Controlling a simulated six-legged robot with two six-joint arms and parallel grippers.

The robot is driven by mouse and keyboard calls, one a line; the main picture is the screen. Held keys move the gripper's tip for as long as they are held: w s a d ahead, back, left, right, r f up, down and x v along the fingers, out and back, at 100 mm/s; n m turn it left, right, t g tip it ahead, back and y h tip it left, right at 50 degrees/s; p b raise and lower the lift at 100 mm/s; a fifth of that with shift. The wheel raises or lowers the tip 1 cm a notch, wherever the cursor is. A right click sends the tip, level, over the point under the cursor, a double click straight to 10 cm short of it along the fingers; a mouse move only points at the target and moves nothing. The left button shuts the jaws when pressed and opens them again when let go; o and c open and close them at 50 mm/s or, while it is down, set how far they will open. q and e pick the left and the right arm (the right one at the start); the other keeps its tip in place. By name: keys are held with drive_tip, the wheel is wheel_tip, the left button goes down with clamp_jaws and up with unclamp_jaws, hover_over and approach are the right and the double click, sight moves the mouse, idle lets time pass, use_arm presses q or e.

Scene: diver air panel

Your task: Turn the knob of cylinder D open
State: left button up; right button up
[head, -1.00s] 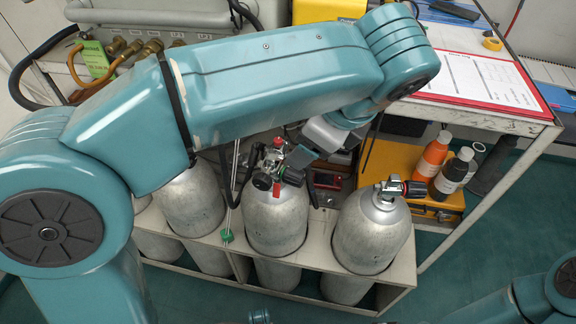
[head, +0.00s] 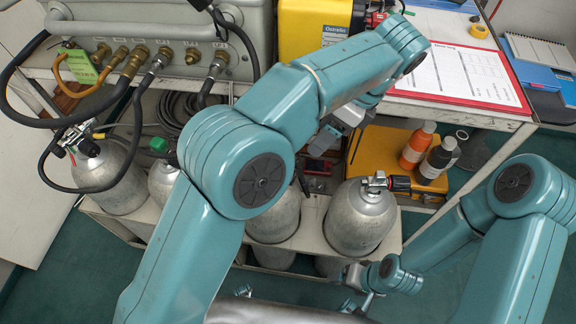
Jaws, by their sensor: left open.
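I take the rightmost grey cylinder (head: 360,222) in the rack to be cylinder D; no letter is readable on it. Its metal valve (head: 375,181) is on top, with a black knob (head: 400,184) pointing right. My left gripper (head: 324,139) is open, above and left of that valve, apart from the knob; its fingertips are small and partly dark. My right gripper (head: 357,284) is low in the picture, in front of cylinder D's lower part. Its jaws are too small to judge.
My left arm hides the valve of the third cylinder (head: 276,222). Two more cylinders stand left, one hosed (head: 105,180). The bench edge (head: 470,117) overhangs behind.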

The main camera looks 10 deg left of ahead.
use_arm(q)
drive_tip(key=b+x, duration=0.6)
drive_tip(key=x, duration=0.9)
drive_tip(key=shift+f, duration=0.45)
drive_tip(key=c, duration=1)
